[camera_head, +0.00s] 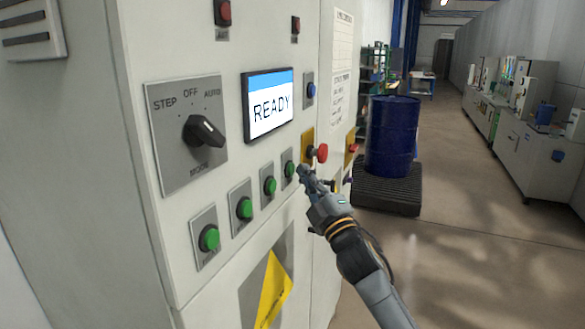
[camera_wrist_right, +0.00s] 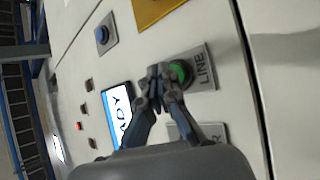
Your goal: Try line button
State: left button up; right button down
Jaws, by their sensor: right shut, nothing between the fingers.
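The line button is green on a grey plate marked LINE; it shows in the right wrist view (camera_wrist_right: 181,72). In the head view it is the rightmost green button (camera_head: 289,169) in the row on the cabinet's front. My right gripper (camera_head: 302,171) is shut and empty, with its fingertips right at this button. In the right wrist view the fingertips (camera_wrist_right: 160,74) cover the button's left edge. I cannot tell whether they touch it. My left gripper is in neither view.
Several other green buttons (camera_head: 245,208) run down to the left. Above are a screen reading READY (camera_head: 269,104), a black mode switch (camera_head: 204,131) and a blue button (camera_head: 311,90). A red emergency button (camera_head: 318,153) sits close to my right gripper. A blue barrel (camera_head: 391,137) stands behind.

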jog(key=shift+d, duration=0.3)
jog(key=d, duration=0.1)
jog(key=s+d+p, duration=0.1)
jog(key=d, duration=0.1)
jog(key=d+p, duration=0.1)
jog(key=shift+s+d, duration=0.25)
jog(key=shift+s, duration=0.1)
jog(key=shift+f, duration=0.1)
dwell(0.4)
